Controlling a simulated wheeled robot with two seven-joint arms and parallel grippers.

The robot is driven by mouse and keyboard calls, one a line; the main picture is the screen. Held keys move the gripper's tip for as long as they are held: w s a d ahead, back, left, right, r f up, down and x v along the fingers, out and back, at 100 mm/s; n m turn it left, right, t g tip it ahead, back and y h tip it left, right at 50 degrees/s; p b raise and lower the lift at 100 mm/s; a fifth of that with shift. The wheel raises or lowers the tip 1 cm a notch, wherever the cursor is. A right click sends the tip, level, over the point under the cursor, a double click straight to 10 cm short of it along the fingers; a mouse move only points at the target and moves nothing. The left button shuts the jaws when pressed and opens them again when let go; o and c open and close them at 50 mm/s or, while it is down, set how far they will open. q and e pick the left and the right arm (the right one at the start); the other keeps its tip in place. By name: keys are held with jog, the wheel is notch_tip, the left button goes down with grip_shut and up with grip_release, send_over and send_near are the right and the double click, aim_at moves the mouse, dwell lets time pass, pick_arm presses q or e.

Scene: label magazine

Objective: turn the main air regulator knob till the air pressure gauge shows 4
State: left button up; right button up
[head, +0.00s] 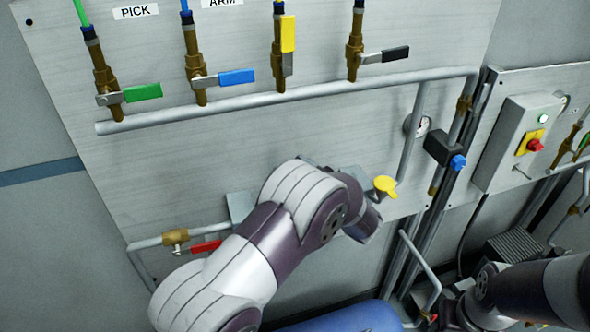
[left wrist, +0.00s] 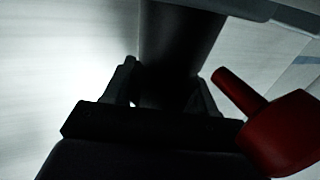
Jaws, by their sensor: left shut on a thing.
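In the left wrist view, the two fingers of my left gripper (left wrist: 165,90) are shut on a dark, roughly cylindrical knob (left wrist: 180,40), one finger on each side. The picture is dim, and no marking on the knob can be read. In the head view, my left arm crosses in front of the panel and hides both the gripper and this knob. A small round gauge (head: 423,125) with a pale face sits on the panel, partly behind a grey pipe. Its needle and numbers are too small to read. My right gripper is not in view.
Above are valves with green (head: 142,93), blue (head: 237,77), yellow (head: 288,33) and black (head: 396,54) levers. A yellow knob (head: 385,186) is near my left arm; a blue knob (head: 458,162) is further right.

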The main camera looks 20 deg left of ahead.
pick_arm(q)
jog(key=o, duration=0.7)
jog(key=b+v, duration=0.3)
jog(key=v, duration=0.9)
jog(key=shift+s+d+b, duration=0.2)
jog(key=shift+b, duration=0.15)
